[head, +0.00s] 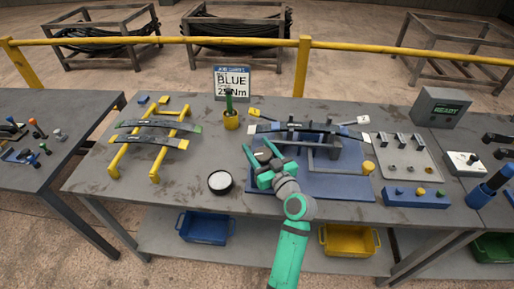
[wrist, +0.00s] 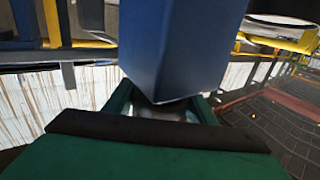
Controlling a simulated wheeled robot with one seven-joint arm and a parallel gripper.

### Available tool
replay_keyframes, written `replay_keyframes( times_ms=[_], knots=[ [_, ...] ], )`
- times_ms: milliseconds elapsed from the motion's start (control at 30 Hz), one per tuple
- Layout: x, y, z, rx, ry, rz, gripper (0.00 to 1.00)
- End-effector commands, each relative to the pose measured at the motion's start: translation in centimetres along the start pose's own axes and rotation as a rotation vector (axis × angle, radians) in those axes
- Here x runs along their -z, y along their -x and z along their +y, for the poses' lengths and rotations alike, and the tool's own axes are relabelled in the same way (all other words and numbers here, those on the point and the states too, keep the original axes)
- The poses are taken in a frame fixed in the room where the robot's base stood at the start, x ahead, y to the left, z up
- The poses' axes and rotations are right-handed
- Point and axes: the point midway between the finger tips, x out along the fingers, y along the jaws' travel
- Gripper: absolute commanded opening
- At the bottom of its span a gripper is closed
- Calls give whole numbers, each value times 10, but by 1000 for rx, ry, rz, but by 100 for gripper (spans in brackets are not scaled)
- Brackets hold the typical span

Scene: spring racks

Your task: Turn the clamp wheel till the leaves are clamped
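A stack of dark spring leaves (head: 268,128) lies across a clamp fixture with grey uprights and a blue base plate (head: 335,188). The leaves have a yellow tag at the left end and a pale tag at the right end. My green gripper (head: 260,154) is over the left part of the base plate, in front of the leaves, with its fingers spread apart. In the wrist view, a blue block (wrist: 180,45) fills the middle, close beyond the fingers (wrist: 162,108). I cannot make out the clamp wheel clearly in either view. Nothing is clearly held.
A yellow stand (head: 116,160) with more leaves is at the left. A sign (head: 231,80) reads BLUE 25 Nm. A grey box (head: 440,107) shows READY. A tool tray (head: 408,158) lies right.

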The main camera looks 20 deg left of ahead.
Motion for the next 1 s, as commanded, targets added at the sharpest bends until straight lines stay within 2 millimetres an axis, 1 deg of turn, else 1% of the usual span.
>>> replay_keyframes(
  times_ms=[367, 1000],
  knots=[
    [-1, -1, -1, -44, 1, -1, 28],
    [-1, 0, 8, -367, 1, -1, 28]
  ],
)
